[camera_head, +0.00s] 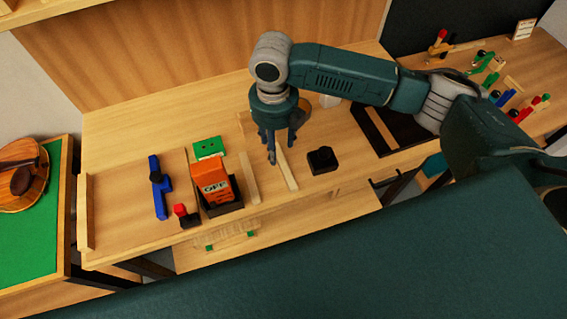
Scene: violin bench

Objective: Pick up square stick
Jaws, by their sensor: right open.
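My right gripper (277,145) reaches in from the right and points down over the bench, open, with nothing seen between its fingers. A thin pale wooden stick (288,172) lies on the bench just below and to the right of the fingertips; its far end is partly hidden behind the gripper. A second, thicker pale wooden stick (250,181) lies to the left of the gripper. Which of the two is the square stick I cannot tell for sure. The fingers look apart from both sticks. My left gripper is not in view.
Left of the sticks are an orange box (214,185) in a dark holder, a green block (208,148), a blue tool (158,187) and a red-topped black piece (186,214). A black block (322,160) sits to the right. A dark tray (378,130) lies farther right.

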